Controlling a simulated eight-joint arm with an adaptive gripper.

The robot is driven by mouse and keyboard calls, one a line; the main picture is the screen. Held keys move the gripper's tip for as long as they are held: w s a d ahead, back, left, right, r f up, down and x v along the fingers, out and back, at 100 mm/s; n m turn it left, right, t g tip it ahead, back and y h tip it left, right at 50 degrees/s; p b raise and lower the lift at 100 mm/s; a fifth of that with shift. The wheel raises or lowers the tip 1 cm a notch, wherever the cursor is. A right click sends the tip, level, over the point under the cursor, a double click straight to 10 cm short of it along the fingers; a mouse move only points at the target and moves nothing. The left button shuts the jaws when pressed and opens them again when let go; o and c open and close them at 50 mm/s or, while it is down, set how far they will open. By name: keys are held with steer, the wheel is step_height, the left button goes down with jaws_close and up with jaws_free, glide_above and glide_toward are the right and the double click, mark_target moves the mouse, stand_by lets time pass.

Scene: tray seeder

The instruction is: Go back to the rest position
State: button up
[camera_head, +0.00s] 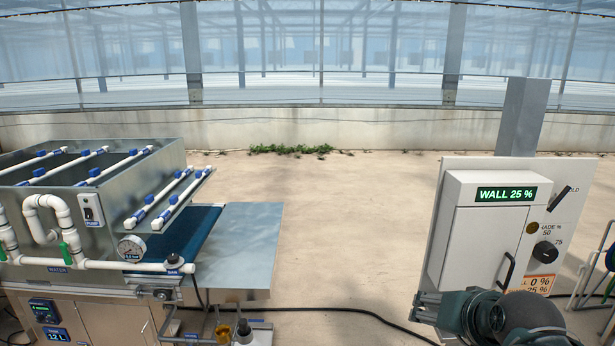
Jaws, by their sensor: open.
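My gripper (427,307) shows at the lower right, at the end of my teal and dark arm. It points left, in front of the lower part of a white control box, and its jaws are open. Nothing shows between the fingers. My arm hides part of the box's lower edge and the floor behind it.
A metal tray seeder with white pipes (120,265), blue belt (185,238) and bare metal end table (240,240) stands left. At right, a control box (477,240) reads "WALL 25 %", beside a black knob (545,252) and orange card (538,284). A cable (350,313) crosses the open floor between.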

steer(key=s+a+f+n+g, duration=0.2)
steer(key=s+a+f+n, duration=0.2)
steer(key=s+a, duration=0.3)
steer(key=shift+s+f+b, duration=0.4)
steer(key=shift+s+f, duration=0.4)
steer(key=shift+s, duration=0.2)
steer(key=shift+c, duration=0.7)
